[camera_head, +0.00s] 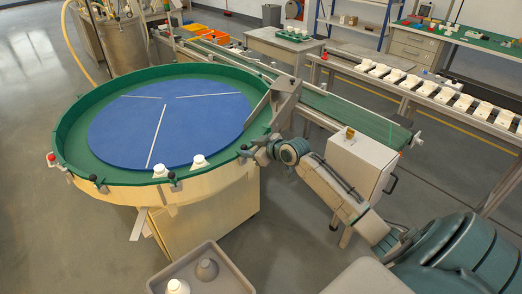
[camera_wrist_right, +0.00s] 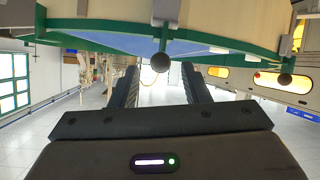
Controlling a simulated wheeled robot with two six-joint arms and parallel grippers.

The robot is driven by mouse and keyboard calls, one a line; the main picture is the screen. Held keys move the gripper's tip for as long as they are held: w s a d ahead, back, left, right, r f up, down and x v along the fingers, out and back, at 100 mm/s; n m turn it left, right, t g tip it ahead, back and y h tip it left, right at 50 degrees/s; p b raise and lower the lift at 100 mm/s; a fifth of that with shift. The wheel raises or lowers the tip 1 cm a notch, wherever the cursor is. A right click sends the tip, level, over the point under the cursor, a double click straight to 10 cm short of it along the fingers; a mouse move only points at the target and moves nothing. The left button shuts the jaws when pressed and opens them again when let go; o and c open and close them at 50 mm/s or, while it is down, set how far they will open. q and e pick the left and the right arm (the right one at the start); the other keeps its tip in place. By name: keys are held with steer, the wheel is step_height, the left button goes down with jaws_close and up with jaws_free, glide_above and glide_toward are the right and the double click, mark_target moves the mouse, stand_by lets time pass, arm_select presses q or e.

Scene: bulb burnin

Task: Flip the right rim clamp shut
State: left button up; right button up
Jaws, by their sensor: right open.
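The round table has a green rim (camera_head: 62,125) around a blue disc (camera_head: 165,120). The right rim clamp (camera_head: 244,148) is at the rim's right front and has a dark ball knob. My right gripper (camera_head: 249,153) is right at this clamp, its arm coming in from the lower right. In the right wrist view, a dark ball knob (camera_wrist_right: 160,62) shows between the tips of my open right gripper (camera_wrist_right: 161,72), with a gap on each side. I cannot tell the clamp's lever position. My left gripper is not in view.
Other rim clamps have dark knobs, one at front (camera_head: 172,176) and one at front left (camera_head: 94,178); a red knob (camera_head: 51,157) sits at far left. White pieces (camera_head: 199,161) stand on the front rim. A grey crate (camera_head: 235,277) is below. A metal chute (camera_head: 284,95) rises close behind my gripper.

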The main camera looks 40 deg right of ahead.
steer(key=a+v, duration=0.1)
steer(key=v, duration=0.5)
steer(key=shift+s+d+b, duration=0.2)
steer(key=shift+d+b, duration=0.1)
steer(key=shift+d, duration=0.2)
